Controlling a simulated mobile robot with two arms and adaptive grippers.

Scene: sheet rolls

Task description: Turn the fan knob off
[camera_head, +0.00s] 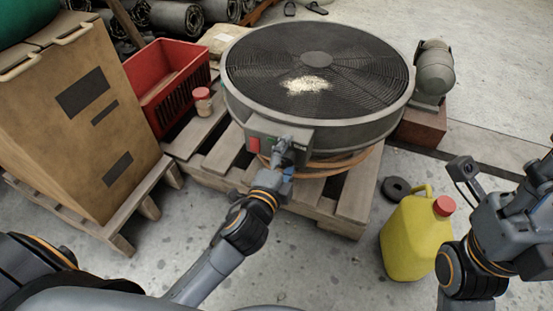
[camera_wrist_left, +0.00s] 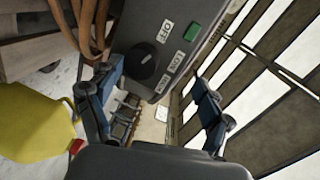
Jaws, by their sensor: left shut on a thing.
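The fan (camera_head: 318,60) is a big round drum with a dark grille, lying face up on a wooden pallet. A grey control box (camera_head: 310,136) with a red switch (camera_head: 253,145) is on its near side. In the left wrist view the black fan knob (camera_wrist_left: 142,62) is on the box, beside the labels OFF and LOW and near a green button (camera_wrist_left: 193,32).
A yellow jug (camera_head: 412,237) with a red cap stands on the floor near my right arm. A red crate (camera_head: 180,88), a small jar (camera_head: 202,103) and a large cardboard box (camera_head: 75,125) are at the left. A grey motor-like object (camera_head: 433,70) is to the right of the fan.

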